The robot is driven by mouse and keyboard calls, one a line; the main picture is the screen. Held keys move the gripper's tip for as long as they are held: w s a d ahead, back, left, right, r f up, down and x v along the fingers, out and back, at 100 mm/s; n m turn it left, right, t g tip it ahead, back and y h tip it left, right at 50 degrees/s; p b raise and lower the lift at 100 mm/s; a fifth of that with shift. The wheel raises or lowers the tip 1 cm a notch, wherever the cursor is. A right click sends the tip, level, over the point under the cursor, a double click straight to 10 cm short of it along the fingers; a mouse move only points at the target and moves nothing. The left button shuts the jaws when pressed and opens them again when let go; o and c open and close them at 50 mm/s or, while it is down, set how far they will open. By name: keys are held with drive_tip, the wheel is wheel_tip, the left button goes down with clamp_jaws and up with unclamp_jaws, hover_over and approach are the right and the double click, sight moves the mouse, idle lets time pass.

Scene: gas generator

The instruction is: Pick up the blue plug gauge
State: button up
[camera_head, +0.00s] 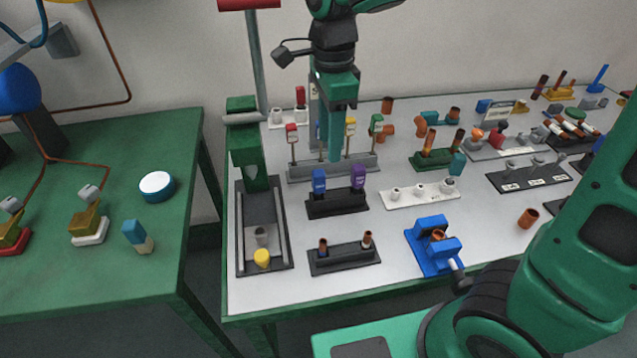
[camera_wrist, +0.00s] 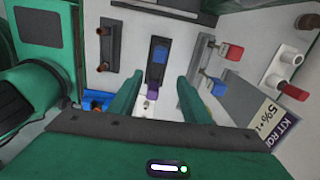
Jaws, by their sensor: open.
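The blue plug gauge (camera_head: 319,181) stands upright at the left in a black two-place holder (camera_head: 337,206). A purple gauge (camera_head: 358,177) stands beside it on the right. In the wrist view the blue gauge (camera_wrist: 160,54) shows just beyond the fingertips, with the purple gauge (camera_wrist: 153,88) between the fingers as seen. My gripper (camera_head: 335,155) hangs pointing down above the table, near the holder, and covers part of the grey rack behind. In the wrist view my gripper (camera_wrist: 159,80) is open, with nothing held. It appears apart from both gauges.
A grey rack (camera_head: 300,174) with coloured tags on posts stands behind the holder. A green press (camera_head: 250,165) is at the left. A black holder (camera_head: 345,260) and a blue vise (camera_head: 432,250) are in front. A white block (camera_head: 420,193) stands to the right.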

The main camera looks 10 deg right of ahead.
sight(319, 172)
drive_tip(key=shift+w+a, duration=0.1)
drive_tip(key=shift+a, duration=0.75)
drive_tip(key=shift+a+f+m, duration=0.2)
drive_tip(key=shift+f+m, duration=0.1)
wheel_tip(319, 172, down, 4)
drive_tip(key=shift+f, duration=0.25)
drive_tip(key=shift+s+a+f, duration=0.1)
drive_tip(key=shift+s+f, duration=0.05)
drive_tip(key=shift+f, duration=1.3)
drive_tip(key=shift+s+f, duration=0.1)
drive_tip(key=shift+f, duration=1.35)
drive_tip(key=c, duration=1)
